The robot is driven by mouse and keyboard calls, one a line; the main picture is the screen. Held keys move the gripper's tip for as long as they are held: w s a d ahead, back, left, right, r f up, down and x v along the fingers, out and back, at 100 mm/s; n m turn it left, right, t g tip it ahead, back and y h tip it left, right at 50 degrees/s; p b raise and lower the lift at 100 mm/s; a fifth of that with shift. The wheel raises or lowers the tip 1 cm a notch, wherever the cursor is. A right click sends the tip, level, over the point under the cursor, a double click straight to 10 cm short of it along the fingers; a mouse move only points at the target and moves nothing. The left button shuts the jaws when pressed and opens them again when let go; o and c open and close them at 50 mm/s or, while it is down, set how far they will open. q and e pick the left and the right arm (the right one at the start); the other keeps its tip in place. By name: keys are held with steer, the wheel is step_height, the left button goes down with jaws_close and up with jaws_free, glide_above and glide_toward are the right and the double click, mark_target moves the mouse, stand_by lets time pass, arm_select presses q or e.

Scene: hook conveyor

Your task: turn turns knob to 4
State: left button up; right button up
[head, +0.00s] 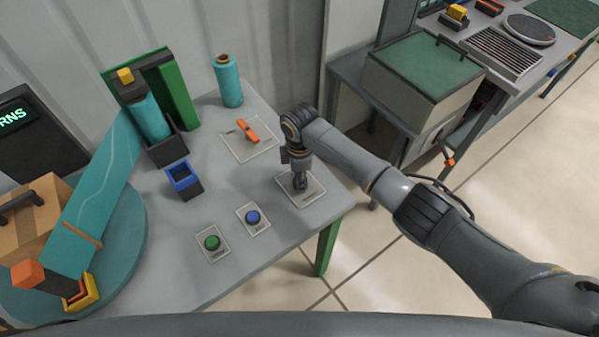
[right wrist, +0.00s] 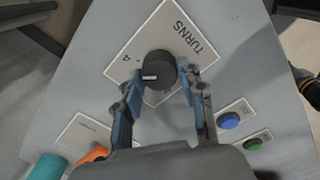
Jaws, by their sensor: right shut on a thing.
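The turns knob (right wrist: 158,66) is a round black knob on a white plate (right wrist: 183,22) printed TURNS. Its white mark is on the left part of the knob, and a printed 4 is on the plate left of it. My right gripper (right wrist: 160,78) has its blue-grey fingers on both sides of the knob and is shut on it. In the head view my right gripper (head: 300,183) points down at the plate (head: 313,194) at the table's right corner and hides most of the knob. My left gripper is not in view.
A blue button (head: 253,217) and a green button (head: 212,242) sit left of the plate. An orange lever (head: 247,130) is behind. A dark display (head: 30,125) ends in RNS.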

steer(key=shift+m+p, duration=0.7)
steer(key=shift+m, duration=0.8)
steer(key=o, duration=1.2)
steer(key=shift+r, duration=0.25)
step_height(320, 180, up, 12)
steer(key=shift+f, duration=0.2)
